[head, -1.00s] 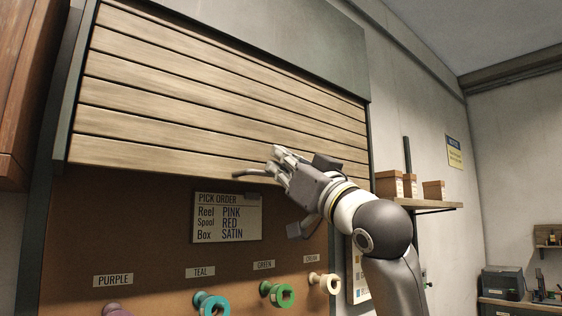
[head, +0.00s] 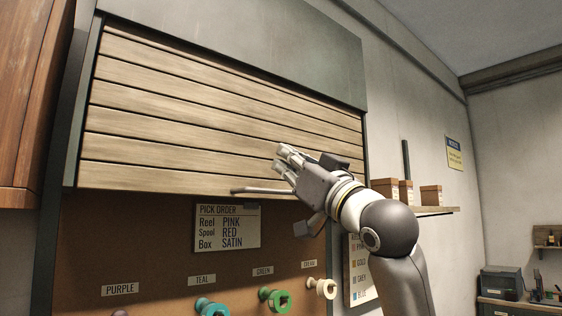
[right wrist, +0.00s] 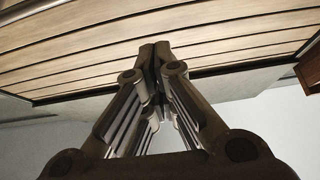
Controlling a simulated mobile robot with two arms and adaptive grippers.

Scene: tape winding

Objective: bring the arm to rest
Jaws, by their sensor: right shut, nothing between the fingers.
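My right gripper (head: 283,160) is shut and empty in the head view, in front of the lower slats of a wooden roller shutter (head: 190,110). A dark handle (head: 262,191) at the shutter's bottom edge lies just below and left of the fingers; whether they touch it I cannot tell. In the right wrist view the closed fingers (right wrist: 154,50) meet at the tips with the slats (right wrist: 90,65) beyond them. My left gripper is not in view.
Below the shutter a brown board carries a pick order card (head: 227,226) and spools, among them a teal one (head: 210,307) and a green one (head: 275,299). A shelf with small boxes (head: 430,195) is on the wall to the right of my arm.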

